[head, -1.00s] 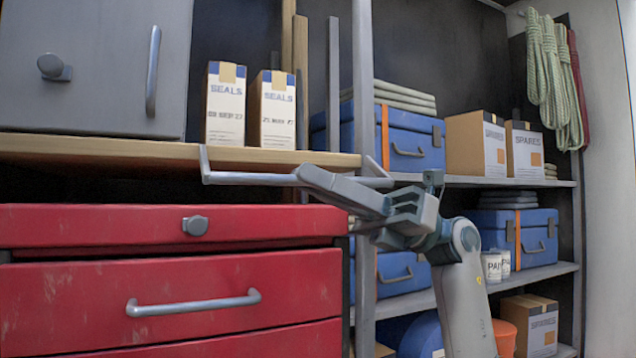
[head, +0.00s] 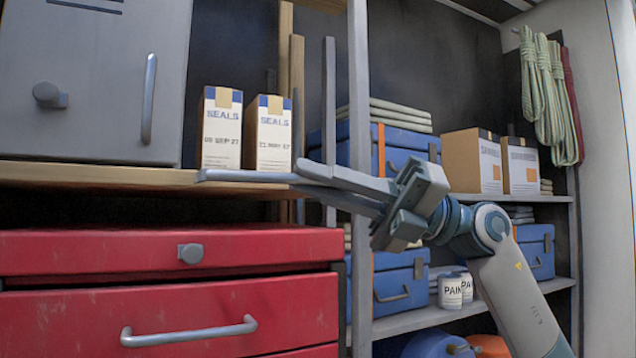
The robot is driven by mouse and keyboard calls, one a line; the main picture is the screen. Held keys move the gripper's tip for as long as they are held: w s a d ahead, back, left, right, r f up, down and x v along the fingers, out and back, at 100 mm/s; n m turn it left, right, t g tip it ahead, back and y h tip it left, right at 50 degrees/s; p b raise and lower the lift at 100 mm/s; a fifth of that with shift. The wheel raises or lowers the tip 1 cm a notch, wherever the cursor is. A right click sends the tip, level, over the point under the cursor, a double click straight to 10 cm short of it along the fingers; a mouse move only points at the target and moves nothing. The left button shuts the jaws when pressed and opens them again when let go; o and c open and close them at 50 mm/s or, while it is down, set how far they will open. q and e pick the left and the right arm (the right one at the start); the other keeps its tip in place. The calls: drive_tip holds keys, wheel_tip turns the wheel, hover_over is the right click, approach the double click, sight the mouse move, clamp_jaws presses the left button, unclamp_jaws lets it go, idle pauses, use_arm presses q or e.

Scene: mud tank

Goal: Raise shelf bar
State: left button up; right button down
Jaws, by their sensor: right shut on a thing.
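The shelf bar (head: 243,176) is a thin grey metal bar along the front of the wooden shelf (head: 90,175). It lies about level with the shelf's front edge, just below the bases of the two SEALS boxes, the left one (head: 221,135) and the right one (head: 269,140). My right gripper (head: 312,177) comes in from the right and is shut on the bar near its right part. The fingers hide part of the bar there. My left gripper is not in view.
Below the shelf is a red drawer cabinet (head: 60,255) with a grey knob and handle. A grey upright post (head: 359,100) stands close behind my right gripper. Shelves at right hold blue cases (head: 400,283), SPARES boxes (head: 472,162) and paint cans (head: 450,291).

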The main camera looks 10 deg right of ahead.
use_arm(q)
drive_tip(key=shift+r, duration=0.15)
use_arm(e)
drive_tip(key=shift+r+m, duration=0.2)
drive_tip(key=shift+m, duration=0.1)
drive_tip(key=c, duration=1.8)
unclamp_jaws()
drive_tip(key=shift+d, duration=0.1)
drive_tip(key=shift+w+d+f+b, duration=0.1)
drive_tip(key=shift+d+f+b, duration=0.15)
drive_tip(key=shift+d+b, duration=0.1)
use_arm(q)
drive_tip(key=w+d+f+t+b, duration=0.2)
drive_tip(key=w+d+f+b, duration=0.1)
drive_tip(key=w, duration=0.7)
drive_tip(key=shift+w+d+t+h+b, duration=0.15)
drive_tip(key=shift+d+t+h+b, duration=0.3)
drive_tip(key=shift+b, duration=0.75)
use_arm(e)
drive_tip(key=shift+v, duration=8.3)
